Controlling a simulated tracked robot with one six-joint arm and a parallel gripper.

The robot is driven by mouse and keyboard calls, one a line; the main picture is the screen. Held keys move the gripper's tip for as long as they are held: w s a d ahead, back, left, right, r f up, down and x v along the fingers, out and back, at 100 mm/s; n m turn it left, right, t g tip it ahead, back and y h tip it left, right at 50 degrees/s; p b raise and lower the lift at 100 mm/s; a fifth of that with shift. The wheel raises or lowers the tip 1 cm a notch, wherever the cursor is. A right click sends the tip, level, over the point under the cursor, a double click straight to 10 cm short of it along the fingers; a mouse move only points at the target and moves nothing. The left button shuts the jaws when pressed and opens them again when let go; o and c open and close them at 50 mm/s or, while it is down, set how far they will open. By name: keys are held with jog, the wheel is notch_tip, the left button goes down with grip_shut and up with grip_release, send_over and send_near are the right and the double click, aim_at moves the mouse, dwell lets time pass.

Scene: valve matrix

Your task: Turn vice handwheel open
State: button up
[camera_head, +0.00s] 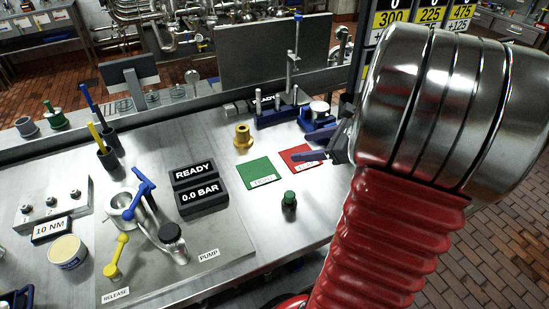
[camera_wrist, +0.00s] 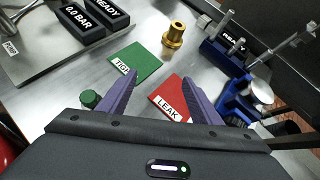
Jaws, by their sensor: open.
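A blue vice-like fixture (camera_head: 318,124) with a round silver part (camera_head: 320,107) on top stands at the back right of the bench, just left of my arm. The fixture also shows in the wrist view (camera_wrist: 238,100), right of my fingers, with a silver disc (camera_wrist: 262,92). Whether this disc is the handwheel I cannot tell. My gripper (camera_wrist: 160,78) is open and empty, its purple fingers over the green and red cards. In the head view, my arm hides part of the gripper and the bench behind it.
A blue stand with metal posts (camera_head: 277,114) is left of the fixture. A brass fitting (camera_head: 243,136), a green card (camera_head: 261,173), a red card (camera_head: 300,157) and a green-capped part (camera_head: 289,200) lie nearby. A pump plate (camera_head: 215,245) fills the front left.

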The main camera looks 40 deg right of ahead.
jog(key=a+r+n+g+y, duration=0.1)
jog(key=a+n+g, duration=0.1)
jog(key=a+n, duration=0.4)
jog(key=a, duration=0.5)
jog(key=shift+w+n+g, duration=0.4)
